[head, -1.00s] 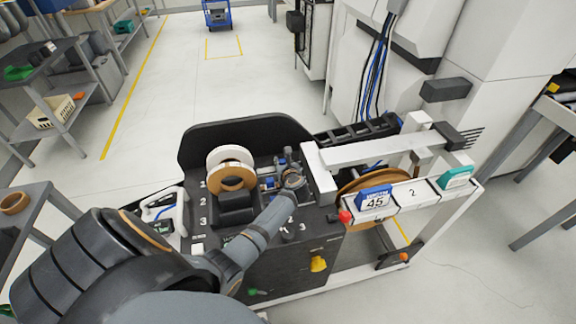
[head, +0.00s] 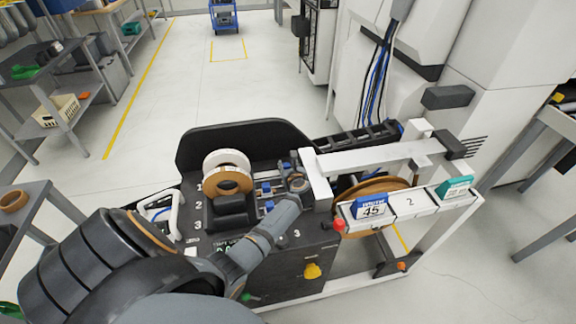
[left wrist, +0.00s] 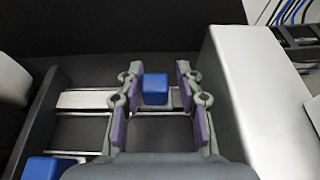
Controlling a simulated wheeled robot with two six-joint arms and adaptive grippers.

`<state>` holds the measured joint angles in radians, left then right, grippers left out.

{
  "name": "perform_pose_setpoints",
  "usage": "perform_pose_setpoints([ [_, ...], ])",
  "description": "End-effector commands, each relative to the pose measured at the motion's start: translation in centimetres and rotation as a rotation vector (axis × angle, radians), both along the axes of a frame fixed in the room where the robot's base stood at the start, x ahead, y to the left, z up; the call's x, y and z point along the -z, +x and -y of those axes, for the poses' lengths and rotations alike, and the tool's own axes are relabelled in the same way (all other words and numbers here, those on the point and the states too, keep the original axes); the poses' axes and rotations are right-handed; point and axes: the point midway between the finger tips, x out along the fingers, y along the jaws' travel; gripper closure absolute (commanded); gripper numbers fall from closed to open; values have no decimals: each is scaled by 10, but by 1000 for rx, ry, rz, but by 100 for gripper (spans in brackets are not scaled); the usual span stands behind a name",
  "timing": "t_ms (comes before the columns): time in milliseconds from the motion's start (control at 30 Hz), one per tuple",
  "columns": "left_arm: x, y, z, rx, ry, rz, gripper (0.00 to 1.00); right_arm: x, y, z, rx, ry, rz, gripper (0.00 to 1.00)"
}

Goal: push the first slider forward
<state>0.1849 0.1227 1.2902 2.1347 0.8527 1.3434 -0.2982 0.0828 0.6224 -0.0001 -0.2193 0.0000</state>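My left gripper (head: 297,182) is over the slider panel of the dark cart, close to the white upright at its right. In the left wrist view my left gripper (left wrist: 158,95) is open, with its fingers on both sides of a blue slider block (left wrist: 155,90) on a silver rail. The block is nearer the left finger, and contact cannot be told. A second blue block (left wrist: 48,168) sits at the lower left on another rail. In the head view, blue slider parts (head: 267,188) show left of the gripper. My right gripper is not in view.
A white and brown tape roll (head: 230,180) stands left of the sliders, next to the numbers 1, 2, 3.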

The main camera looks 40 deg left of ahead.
Motion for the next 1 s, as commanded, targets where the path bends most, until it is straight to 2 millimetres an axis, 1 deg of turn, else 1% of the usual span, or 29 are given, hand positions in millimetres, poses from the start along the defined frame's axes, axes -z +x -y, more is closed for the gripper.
perform_pose_setpoints([
  [167,0,-1,0,-1,1,-1,64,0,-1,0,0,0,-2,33],
  [267,-2,-4,5,0,-1,0,64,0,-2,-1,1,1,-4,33],
  [367,-8,-15,17,0,-2,1,64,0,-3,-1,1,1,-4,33],
  [600,-30,-50,59,0,-6,1,64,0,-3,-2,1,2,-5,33],
  [700,-37,-62,72,-1,-4,-1,64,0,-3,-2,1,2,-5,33],
  [833,-43,-70,82,0,-2,-1,64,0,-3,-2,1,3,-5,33],
  [1000,-46,-72,85,0,1,-1,64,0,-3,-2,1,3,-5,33],
])
